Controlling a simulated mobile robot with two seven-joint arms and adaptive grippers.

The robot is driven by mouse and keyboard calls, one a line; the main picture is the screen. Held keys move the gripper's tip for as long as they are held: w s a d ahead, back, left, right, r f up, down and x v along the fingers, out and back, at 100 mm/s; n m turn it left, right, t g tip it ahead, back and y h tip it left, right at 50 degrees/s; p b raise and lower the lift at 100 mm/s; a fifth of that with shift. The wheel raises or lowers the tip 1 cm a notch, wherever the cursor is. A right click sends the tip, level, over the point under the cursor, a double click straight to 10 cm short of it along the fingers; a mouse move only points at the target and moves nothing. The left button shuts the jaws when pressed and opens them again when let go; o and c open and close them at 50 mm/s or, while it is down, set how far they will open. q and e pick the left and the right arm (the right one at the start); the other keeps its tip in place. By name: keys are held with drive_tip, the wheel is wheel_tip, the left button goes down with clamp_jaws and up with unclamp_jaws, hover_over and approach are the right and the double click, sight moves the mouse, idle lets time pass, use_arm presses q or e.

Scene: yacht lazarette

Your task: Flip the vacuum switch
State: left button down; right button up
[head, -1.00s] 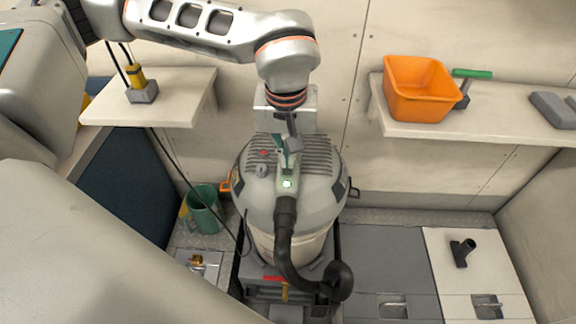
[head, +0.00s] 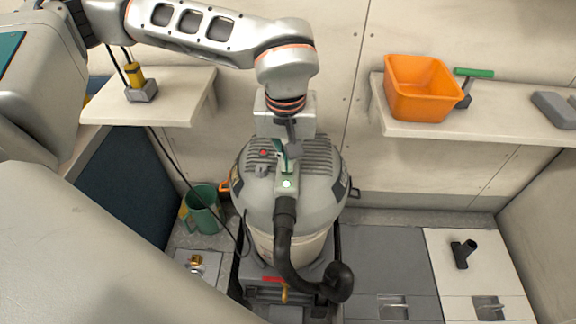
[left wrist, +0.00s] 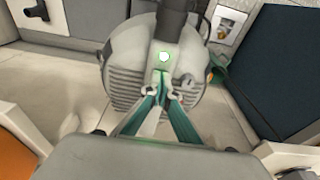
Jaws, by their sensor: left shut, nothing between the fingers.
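A red button (head: 264,153) sits left of that panel. My left gripper (head: 287,168) is shut and empty, pointing down at the top panel just behind the light. In the left wrist view its fingertips (left wrist: 160,88) meet close to the panel; they hide the switch, and I cannot tell whether they touch it. My right gripper is not in view.
A black hose (head: 284,245) runs down the vacuum's front. A shelf at the right holds an orange bin (head: 420,88). A green bucket (head: 203,208) stands left of the vacuum. A black nozzle (head: 462,253) lies on a floor panel.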

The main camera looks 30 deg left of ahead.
sight(287, 173)
use_arm(q)
drive_tip(key=shift+f, duration=0.4)
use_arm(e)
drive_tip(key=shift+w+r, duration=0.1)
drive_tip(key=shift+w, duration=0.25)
use_arm(q)
drive_tip(key=shift+f+b, duration=0.3)
drive_tip(key=shift+f, duration=0.1)
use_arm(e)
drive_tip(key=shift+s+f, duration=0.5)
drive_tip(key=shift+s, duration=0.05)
use_arm(q)
drive_tip(key=shift+r+p, duration=0.55)
drive_tip(key=shift+r, duration=0.3)
drive_tip(key=shift+r+p, duration=0.7)
drive_tip(key=shift+r, duration=0.3)
drive_tip(key=shift+r+p, duration=0.6)
drive_tip(key=shift+r, duration=0.25)
drive_tip(key=shift+r+p, duration=0.65)
drive_tip(key=shift+r, duration=0.2)
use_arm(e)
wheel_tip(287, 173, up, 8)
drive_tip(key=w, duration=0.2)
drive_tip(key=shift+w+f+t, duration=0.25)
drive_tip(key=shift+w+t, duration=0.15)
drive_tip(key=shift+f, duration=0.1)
